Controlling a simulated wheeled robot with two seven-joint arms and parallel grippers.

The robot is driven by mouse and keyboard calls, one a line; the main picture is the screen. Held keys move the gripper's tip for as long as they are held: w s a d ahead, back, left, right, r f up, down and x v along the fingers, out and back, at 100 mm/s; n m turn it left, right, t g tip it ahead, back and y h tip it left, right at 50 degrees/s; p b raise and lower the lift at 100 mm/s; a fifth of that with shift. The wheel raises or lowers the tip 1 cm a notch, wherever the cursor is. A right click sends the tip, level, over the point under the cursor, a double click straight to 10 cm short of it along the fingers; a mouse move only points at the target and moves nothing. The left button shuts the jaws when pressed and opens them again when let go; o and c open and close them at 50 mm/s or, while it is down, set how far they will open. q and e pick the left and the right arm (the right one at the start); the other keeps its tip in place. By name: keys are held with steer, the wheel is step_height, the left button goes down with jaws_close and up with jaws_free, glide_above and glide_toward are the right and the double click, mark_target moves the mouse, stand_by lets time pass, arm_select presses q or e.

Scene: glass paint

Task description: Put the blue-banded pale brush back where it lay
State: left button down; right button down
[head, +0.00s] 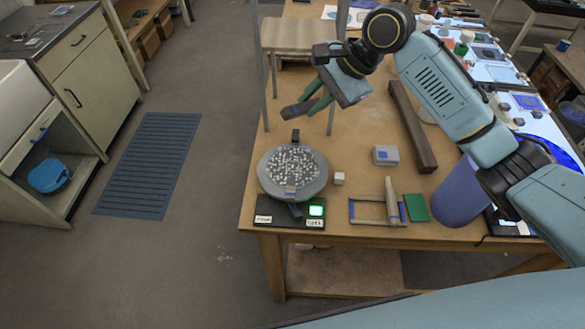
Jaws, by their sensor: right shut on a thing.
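My right gripper (313,101) is above the back left part of the wooden table, up and behind the round speckled dish. It is shut on a small dark grey piece (296,110); I cannot tell from this view whether it is part of the brush. A pale tapered piece (390,201) that looks like a brush lies at a low grey frame (373,221) with blue upright strips, near the table's front edge. Whether the blue strip beside it is its band or part of the frame is unclear. My left gripper is not in view.
The round speckled dish (268,180) stands on a dark base with a lit green display (316,210).

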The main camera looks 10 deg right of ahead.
steer(key=shift+a+n+g+h, duration=0.1)
steer(key=shift+n+g+h, duration=0.2)
steer(key=shift+h, duration=0.3)
steer(key=shift+r+n+g+h, duration=0.15)
steer(key=shift+n+g+h, duration=0.4)
steer(key=shift+h, duration=0.65)
steer(key=n+g+h, duration=0.1)
steer(key=h, duration=0.1)
steer(key=shift+h, duration=0.3)
steer(key=shift+f, duration=0.2)
